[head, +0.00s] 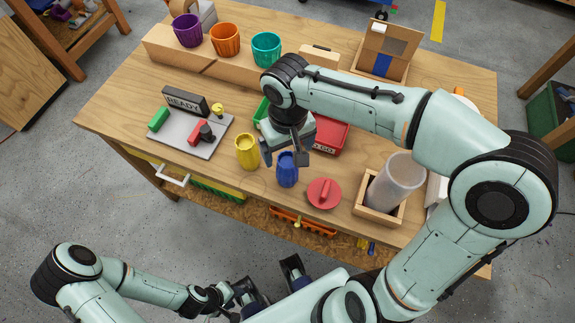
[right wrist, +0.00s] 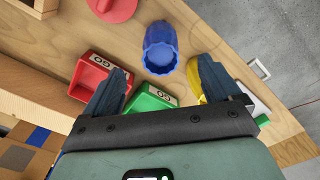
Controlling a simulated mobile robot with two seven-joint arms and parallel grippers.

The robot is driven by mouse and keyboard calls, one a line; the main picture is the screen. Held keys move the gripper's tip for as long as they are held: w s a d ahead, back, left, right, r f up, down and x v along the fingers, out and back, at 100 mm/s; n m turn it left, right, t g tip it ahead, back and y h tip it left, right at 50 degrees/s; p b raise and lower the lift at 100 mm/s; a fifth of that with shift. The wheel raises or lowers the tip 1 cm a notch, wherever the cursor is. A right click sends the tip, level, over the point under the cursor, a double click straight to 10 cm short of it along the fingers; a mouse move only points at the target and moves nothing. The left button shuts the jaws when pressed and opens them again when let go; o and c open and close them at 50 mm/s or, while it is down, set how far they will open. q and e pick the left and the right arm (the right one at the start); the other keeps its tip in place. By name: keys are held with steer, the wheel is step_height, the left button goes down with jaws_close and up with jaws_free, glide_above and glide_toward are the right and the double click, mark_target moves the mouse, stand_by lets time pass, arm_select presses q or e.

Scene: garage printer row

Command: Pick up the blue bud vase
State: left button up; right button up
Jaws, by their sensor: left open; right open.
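The blue bud vase (head: 287,172) stands upright on the wooden table, near its front edge. It has a ribbed body and also shows in the right wrist view (right wrist: 160,50). My right gripper (head: 284,157) is open just above and behind the vase, with one finger toward each side. In the right wrist view the vase appears just beyond the gap between the open fingertips (right wrist: 162,70), and no contact shows. My left gripper (head: 268,281) is open and empty, low in front of the table.
A yellow vase (head: 247,152) stands close left of the blue one, and a red lid (head: 324,193) lies close right. Behind are red (head: 331,134) and green (right wrist: 150,100) bins. A wooden box (head: 379,208) holding a clear cylinder stands further right.

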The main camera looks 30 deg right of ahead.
mark_target(287, 168)
step_height(287, 168, down, 10)
steer(key=shift+r+b, duration=0.1)
steer(key=shift+b, duration=0.55)
steer(key=c, duration=1.2)
steer(key=shift+o, duration=0.2)
steer(key=shift+r, duration=0.1)
